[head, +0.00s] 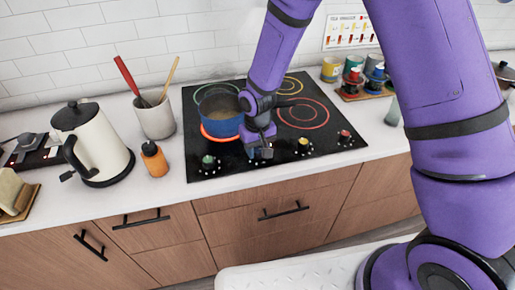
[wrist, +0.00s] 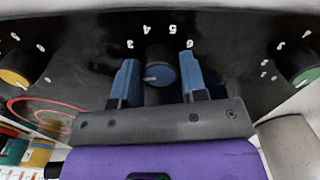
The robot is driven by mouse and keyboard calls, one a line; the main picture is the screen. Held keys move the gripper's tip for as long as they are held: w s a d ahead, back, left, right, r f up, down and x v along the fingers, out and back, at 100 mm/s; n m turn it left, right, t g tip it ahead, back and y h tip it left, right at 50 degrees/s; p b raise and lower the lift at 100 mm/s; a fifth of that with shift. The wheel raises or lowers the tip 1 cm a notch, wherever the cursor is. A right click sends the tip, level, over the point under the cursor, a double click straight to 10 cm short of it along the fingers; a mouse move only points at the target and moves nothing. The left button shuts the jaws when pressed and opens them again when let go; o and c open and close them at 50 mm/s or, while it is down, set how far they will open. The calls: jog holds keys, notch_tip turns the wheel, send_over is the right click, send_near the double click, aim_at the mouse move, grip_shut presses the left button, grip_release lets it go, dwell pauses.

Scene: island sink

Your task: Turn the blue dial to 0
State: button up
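The blue dial (wrist: 161,70) is on the black cooktop panel, in the middle of the wrist view. A pale pointer mark shows on its left side, and the digits 3, 4, 5 and 6 show around its upper side. Its 0 mark is not visible. My gripper (wrist: 160,82) has its two blue fingers apart, one on each side of the dial, with a narrow gap seeming to show at each side. In the head view my gripper (head: 261,151) is down at the cooktop's front edge and hides the blue dial.
A green dial (head: 208,161) is left of my gripper; yellow (head: 303,146) and red (head: 344,136) dials are right. A blue pot (head: 220,124) sits behind on an orange-ringed burner. A kettle (head: 93,143) and orange bottle (head: 154,160) stand left on the counter.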

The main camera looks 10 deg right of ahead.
jog(key=c, duration=0.4)
jog(key=shift+n, duration=0.4)
jog(key=n, duration=1.5)
dwell(0.5)
jog(key=o, duration=0.9)
